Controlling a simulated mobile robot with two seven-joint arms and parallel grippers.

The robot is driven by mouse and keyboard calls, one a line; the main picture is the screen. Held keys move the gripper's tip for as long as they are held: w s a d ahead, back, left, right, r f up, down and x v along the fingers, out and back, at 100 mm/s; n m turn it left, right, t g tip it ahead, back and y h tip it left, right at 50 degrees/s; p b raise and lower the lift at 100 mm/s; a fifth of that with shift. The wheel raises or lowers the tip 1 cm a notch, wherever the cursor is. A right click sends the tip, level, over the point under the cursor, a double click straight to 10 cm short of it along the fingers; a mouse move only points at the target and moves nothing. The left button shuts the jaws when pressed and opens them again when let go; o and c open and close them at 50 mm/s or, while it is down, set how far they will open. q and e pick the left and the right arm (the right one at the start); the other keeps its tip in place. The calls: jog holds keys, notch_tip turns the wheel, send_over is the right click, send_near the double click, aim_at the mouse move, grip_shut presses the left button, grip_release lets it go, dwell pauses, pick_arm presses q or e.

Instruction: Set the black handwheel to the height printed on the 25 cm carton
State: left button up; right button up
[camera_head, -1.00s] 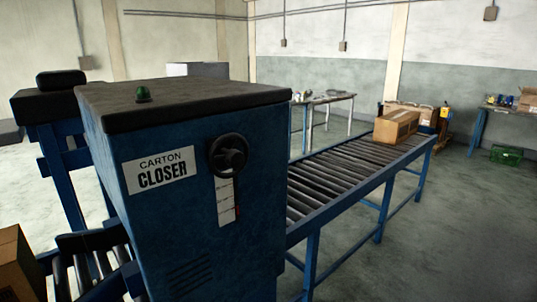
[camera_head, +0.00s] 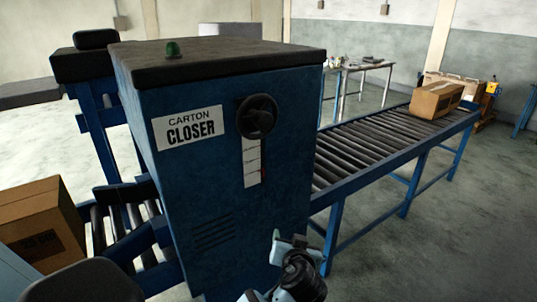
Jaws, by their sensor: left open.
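The black handwheel (camera_head: 257,117) is on the front of the blue carton closer (camera_head: 215,200), right of its "CARTON CLOSER" label. A white vertical scale (camera_head: 252,163) runs below the handwheel, with a small red mark (camera_head: 263,174) at its right edge. Its numbers are too small to read. My left gripper (camera_head: 276,268) is open and empty at the bottom, low in front of the closer and well below the handwheel. My right gripper is not in view.
A roller conveyor (camera_head: 395,142) runs from the closer to the right, carrying another brown carton (camera_head: 436,99). A green button (camera_head: 172,48) stands on the closer's top. A table (camera_head: 365,67) is at the back. The floor at the lower right is clear.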

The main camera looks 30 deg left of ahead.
pick_arm(q)
jog(key=w+a+r+n+g+y, duration=0.2)
jog(key=r+n+y, duration=0.45)
jog(key=r, duration=1.15)
jog(key=n+g+y, duration=0.2)
jog(key=n+y, duration=0.1)
jog(key=n, duration=0.4)
send_near(266, 121)
jog(key=a, duration=0.1)
jog(key=shift+m+h, duration=0.25)
jog(key=x, duration=0.4)
jog(key=p+x, duration=0.1)
jog(key=x, duration=0.2)
jog(key=shift+w+d+r, duration=0.1)
jog(key=shift+r, duration=0.25)
jog(key=shift+w+a+f, duration=0.1)
jog(key=shift+w+a, duration=0.15)
jog(key=shift+a, duration=0.4)
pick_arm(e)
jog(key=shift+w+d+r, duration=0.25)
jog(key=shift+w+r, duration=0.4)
pick_arm(q)
jog(key=shift+c, duration=0.3)
jog(key=c, duration=0.9)
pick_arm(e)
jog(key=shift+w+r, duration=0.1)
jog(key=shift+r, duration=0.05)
